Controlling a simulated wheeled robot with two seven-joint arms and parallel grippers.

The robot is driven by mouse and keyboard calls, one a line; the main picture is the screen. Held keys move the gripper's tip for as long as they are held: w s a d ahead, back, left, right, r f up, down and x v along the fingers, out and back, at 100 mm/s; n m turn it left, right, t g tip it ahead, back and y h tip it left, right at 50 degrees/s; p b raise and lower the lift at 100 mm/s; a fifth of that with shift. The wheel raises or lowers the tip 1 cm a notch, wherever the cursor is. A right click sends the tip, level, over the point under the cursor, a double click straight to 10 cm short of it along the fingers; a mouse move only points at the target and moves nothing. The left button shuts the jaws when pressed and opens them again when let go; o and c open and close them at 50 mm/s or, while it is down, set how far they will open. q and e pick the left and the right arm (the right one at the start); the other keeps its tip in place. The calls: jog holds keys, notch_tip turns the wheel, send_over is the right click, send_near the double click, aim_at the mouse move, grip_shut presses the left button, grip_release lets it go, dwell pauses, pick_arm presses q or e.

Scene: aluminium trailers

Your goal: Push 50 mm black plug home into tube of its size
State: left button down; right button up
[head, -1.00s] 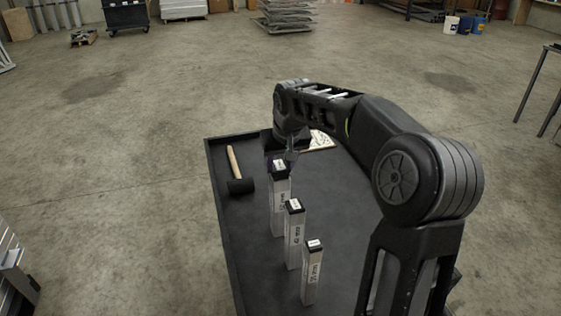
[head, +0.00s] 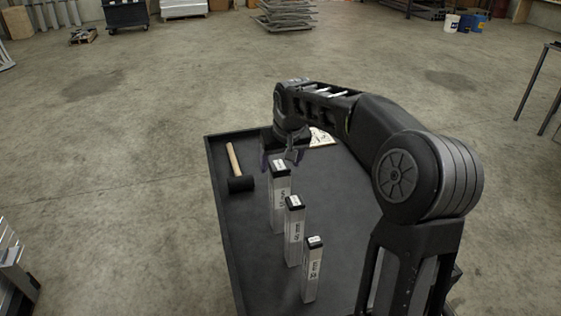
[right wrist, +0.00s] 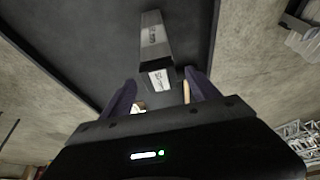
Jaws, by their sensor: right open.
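The largest aluminium tube (head: 280,203) stands upright, farthest back of three. Its black plug (head: 279,167) with a white label is at its top end; I cannot tell whether it sits fully flush. In the right wrist view the tube (right wrist: 152,32) is seen lengthwise, with the labelled plug (right wrist: 160,80) between and beyond my fingers. My right gripper (head: 281,160) is open and empty, just above and behind the plug; its fingers also frame the plug in the right wrist view (right wrist: 159,88). My left gripper is not in view.
Two smaller tubes with black plugs, the middle one (head: 294,235) and the front one (head: 312,272), stand nearer on the dark tray table (head: 255,283). A mallet (head: 240,184) lies to the left. A white paper (head: 321,138) lies behind the gripper.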

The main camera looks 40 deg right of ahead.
jog(key=shift+r, duration=0.1)
jog(key=p+v, duration=0.3)
jog(key=v, duration=0.4)
jog(key=shift+r+p, duration=0.25)
jog(key=shift+p, duration=0.05)
jog(key=shift+s+a, duration=0.1)
jog(key=shift+s, duration=0.05)
dwell(0.6)
